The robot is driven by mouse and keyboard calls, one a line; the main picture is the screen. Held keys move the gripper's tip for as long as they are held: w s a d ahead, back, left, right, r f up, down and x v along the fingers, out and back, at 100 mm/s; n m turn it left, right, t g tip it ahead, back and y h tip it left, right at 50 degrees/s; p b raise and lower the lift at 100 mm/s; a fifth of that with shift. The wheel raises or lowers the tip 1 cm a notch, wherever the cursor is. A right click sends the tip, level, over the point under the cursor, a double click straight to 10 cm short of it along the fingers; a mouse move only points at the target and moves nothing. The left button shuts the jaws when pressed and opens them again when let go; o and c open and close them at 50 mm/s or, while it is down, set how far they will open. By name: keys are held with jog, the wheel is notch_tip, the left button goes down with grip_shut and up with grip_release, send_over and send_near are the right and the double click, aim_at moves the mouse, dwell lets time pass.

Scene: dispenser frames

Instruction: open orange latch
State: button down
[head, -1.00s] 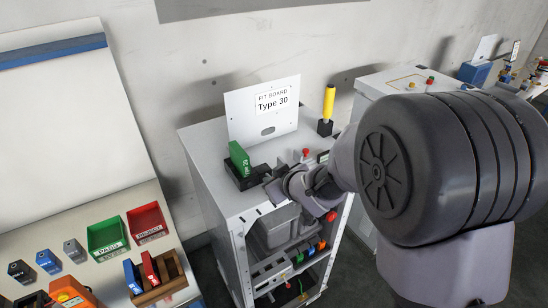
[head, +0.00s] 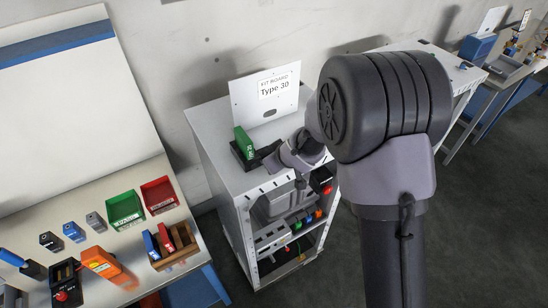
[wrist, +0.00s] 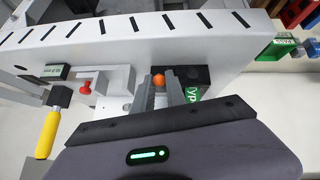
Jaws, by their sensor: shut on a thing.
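In the wrist view, a small round orange knob (wrist: 158,80), the visible part of the orange latch, sits between the two grey fingertips. My gripper (wrist: 159,83) is shut on it. The knob is beside a black block-holder that holds a green block (wrist: 193,94) with white lettering. In the head view, the green block (head: 244,143) stands upright in its black holder (head: 240,162) on top of the grey cabinet. My gripper (head: 272,160) is just right of the holder there and hides the latch. The rest of the latch's body is hidden by the fingers.
A red button (wrist: 85,88) and a yellow handle (wrist: 47,132) are near the gripper. The cabinet (head: 205,128) has open shelves in front. A bench with trays (head: 125,207) stands left.

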jog(key=c, duration=1.5)
grip_release()
jog(key=shift+o, duration=0.2)
jog(key=p+v, duration=0.6)
jog(key=v, duration=1.1)
jog(key=shift+s+d, duration=0.1)
